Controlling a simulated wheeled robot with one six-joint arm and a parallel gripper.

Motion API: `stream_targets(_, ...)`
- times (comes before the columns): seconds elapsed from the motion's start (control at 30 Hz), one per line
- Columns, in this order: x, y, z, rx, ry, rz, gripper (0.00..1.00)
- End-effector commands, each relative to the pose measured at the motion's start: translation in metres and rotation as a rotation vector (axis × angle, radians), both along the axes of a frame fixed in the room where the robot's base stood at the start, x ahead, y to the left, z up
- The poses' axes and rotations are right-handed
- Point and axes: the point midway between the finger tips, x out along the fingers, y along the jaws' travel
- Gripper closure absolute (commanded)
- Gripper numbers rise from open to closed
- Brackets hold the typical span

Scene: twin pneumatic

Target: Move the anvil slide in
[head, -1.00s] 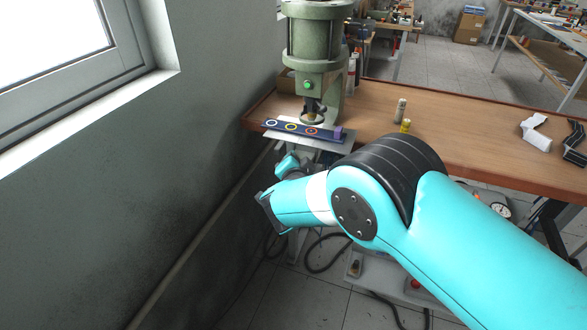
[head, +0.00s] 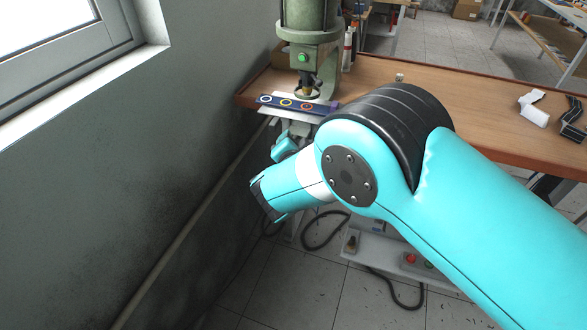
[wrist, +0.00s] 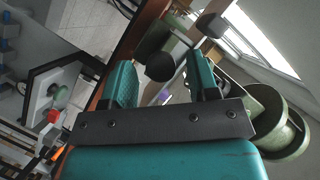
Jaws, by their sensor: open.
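The anvil slide (head: 286,103) is a dark blue bar with white, yellow and orange rings, lying on a pale metal plate (head: 290,116) at the foot of the green press (head: 306,50). Its right end is purple and partly hidden by my arm. My gripper (head: 285,147) is below and in front of the plate, apart from the slide, with the wrist partly covering it. In the wrist view, my gripper (wrist: 160,76) has its two teal fingers wide apart with nothing held. A small purple patch (wrist: 165,95) shows between them, perhaps the slide's end.
The wooden bench (head: 460,118) runs right from the press, with a white part (head: 533,108) and a black part (head: 572,125) on it. The grey wall (head: 130,180) and window stand close on the left. A box with a red button (head: 410,258) and cables are below.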

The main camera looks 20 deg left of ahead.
Motion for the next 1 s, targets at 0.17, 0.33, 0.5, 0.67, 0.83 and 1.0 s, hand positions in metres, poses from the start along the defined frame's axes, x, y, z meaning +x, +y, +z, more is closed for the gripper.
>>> stream_targets(0.17,-0.04,-0.01,0.008,-0.003,0.0,0.005,0.46)
stream_targets(0.33,-0.079,-0.022,0.019,-0.003,-0.001,0.005,0.46)
stream_targets(0.5,-0.108,-0.031,0.028,-0.003,0.0,0.003,0.46)
stream_targets(0.67,-0.123,-0.036,0.034,-0.003,0.001,0.001,0.46)
stream_targets(0.83,-0.126,-0.037,0.036,-0.001,0.001,0.0,0.46)
stream_targets(1.0,-0.126,-0.037,0.036,-0.001,0.0,0.0,0.46)
